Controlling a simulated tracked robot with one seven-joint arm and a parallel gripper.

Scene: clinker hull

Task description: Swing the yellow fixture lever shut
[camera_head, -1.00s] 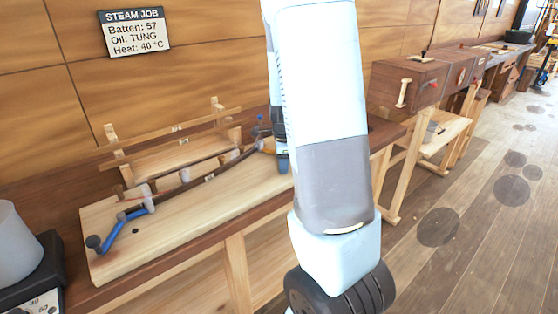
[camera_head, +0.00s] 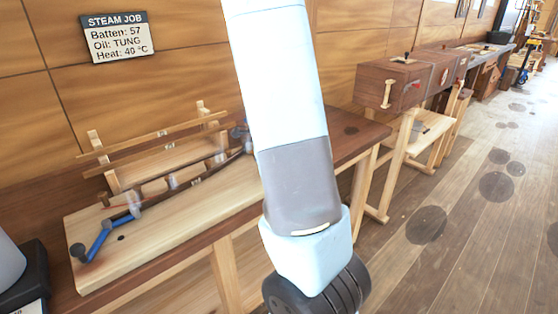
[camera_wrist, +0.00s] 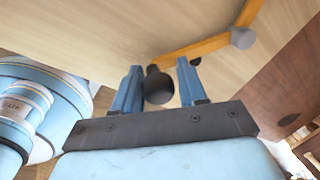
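The yellow lever (camera_wrist: 200,48) shows in the wrist view, running from a grey pivot (camera_wrist: 242,38) to a dark round knob (camera_wrist: 158,86). My gripper (camera_wrist: 160,66) has its two blue fingers apart, one on each side of the knob. A slim gap seems to show at the right finger; whether the left finger touches the knob I cannot tell. In the head view my arm hides the yellow lever and my gripper. The fixture board (camera_head: 150,240) lies on the bench with a dark curved batten (camera_head: 205,175) along it.
A blue lever (camera_head: 98,242) with a dark knob sits at the board's near left end. Wooden racks (camera_head: 160,148) stand behind the batten. A grey vessel on a dark base (camera_head: 30,285) is at lower left. A sign (camera_head: 115,37) hangs on the wall. Floor on the right is clear.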

